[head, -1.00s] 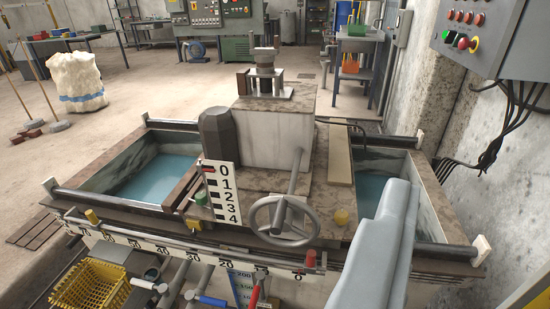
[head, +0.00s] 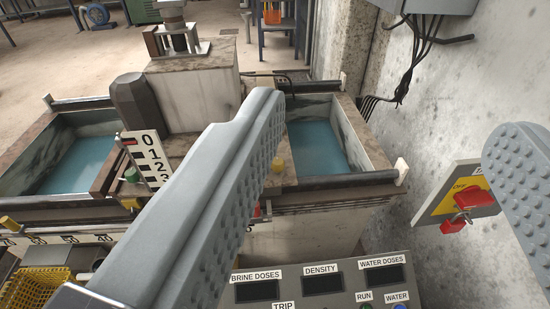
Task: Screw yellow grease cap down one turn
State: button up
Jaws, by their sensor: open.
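A small yellow cap (head: 277,165) sits on the brown deck of the machine, just past the right edge of my gripper's left finger; it looks like the grease cap. Another yellow piece (head: 131,203) is on the front rail, and a third (head: 8,222) is at the far left. My gripper (head: 388,125) is open and empty, with two grey studded fingers wide apart. The left finger crosses the middle of the view and hides the handwheel area. The right finger is at the right edge. The yellow cap is beyond the fingers, not between them.
Blue-liquid tanks (head: 318,147) lie on both sides of the machine block (head: 195,95). A numbered scale board (head: 147,158) and a green cap (head: 131,175) stand left. A control panel (head: 320,285) is at the front. A red switch (head: 470,200) is on the right wall.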

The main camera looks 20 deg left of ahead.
dwell(0.4)
jog(key=shift+c, duration=1.2)
jog(key=n+g, duration=1.1)
jog(key=g, duration=0.6)
send_over(278, 161)
notch_tip(278, 161, down, 20)
jog(key=f, duration=0.1)
notch_tip(278, 161, down, 17)
